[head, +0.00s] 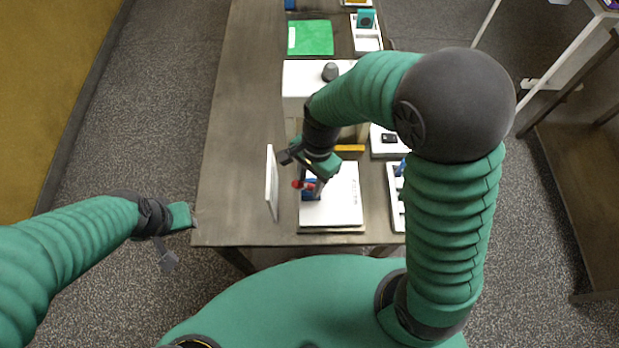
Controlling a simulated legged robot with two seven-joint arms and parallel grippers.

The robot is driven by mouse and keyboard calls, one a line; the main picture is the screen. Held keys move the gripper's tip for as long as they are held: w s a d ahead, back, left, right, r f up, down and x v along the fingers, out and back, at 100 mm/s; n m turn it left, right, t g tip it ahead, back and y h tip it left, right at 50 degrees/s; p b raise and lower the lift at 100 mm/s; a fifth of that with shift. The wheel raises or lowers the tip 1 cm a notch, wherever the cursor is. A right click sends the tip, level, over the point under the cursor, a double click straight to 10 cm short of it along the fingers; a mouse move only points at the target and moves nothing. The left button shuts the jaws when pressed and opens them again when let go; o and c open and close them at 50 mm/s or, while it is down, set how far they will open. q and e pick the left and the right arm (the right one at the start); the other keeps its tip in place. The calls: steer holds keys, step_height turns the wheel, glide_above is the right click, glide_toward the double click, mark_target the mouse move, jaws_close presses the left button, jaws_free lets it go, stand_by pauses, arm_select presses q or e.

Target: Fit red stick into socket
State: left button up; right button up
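A small red piece (298,184), probably the red stick, shows at my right gripper (303,175), above the left part of a white board. A blue block (308,194) is just below it, possibly the socket; the gripper partly covers both. My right gripper points down there. It is too small and overlapped to tell whether its fingers are closed on the red piece or whether the red piece touches the blue block. My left gripper (178,240) is off the table's near left corner, away from these things; its opening is unclear.
The white board (342,205) lies near the front edge of the brown table (232,150). An upright white panel (271,183) stands just left of it. White trays (396,195) line the right side. A white box (300,75) and a green mat (312,37) are farther back. The table's left side is clear.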

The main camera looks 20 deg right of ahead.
steer(key=shift+d+r, duration=0.15)
steer(key=shift+r, duration=0.15)
steer(key=shift+o, duration=0.4)
step_height(320, 180, up, 12)
steer(key=d+p, duration=0.1)
steer(key=shift+w+f, duration=0.25)
steer(key=shift+w, duration=0.1)
steer(key=s+d+r+m+t+y+p, duration=0.1)
steer(key=s+d+r+m+y+p, duration=0.15)
steer(key=r+p, duration=0.2)
steer(key=shift+n+t+y, duration=0.3)
steer(key=shift+n+y, duration=0.05)
steer(key=shift+y, duration=0.1)
steer(key=x, duration=0.4)
steer(key=b+x, duration=0.1)
steer(key=x, duration=0.3)
steer(key=b+x, duration=0.1)
steer(key=x, duration=0.4)
steer(key=shift+s+d+f, duration=0.15)
steer(key=shift+s+f, duration=0.05)
steer(key=shift+s, duration=0.15)
steer(key=x, duration=0.3)
steer(key=b+x, duration=0.1)
steer(key=shift+s+d+f, duration=0.15)
steer(key=shift+d+f, duration=0.1)
steer(key=shift+f, duration=0.4)
steer(key=shift+a, duration=0.2)
steer(key=c, duration=0.7)
jaws_close()
